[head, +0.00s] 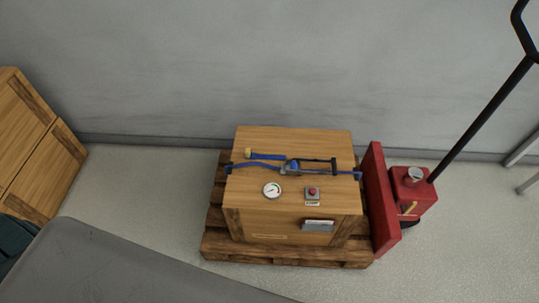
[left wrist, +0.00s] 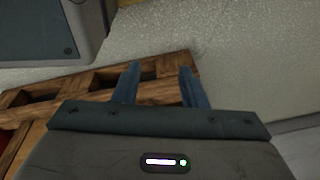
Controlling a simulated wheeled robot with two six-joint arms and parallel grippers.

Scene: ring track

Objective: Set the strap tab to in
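A blue strap (head: 262,167) runs across the top of a wooden crate (head: 255,205) in the head view. A grey ratchet buckle (head: 291,168) with a blue part sits midway along it, with a dark handle bar to its right. The strap is not in that view. My right gripper is in neither view.
The crate stands on a wooden pallet (head: 218,243), with a gauge (head: 272,190) and a red button (head: 312,191) on top. A red pallet jack (head: 380,200) with a black handle stands at the right. More crates (head: 30,150) stand at the left.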

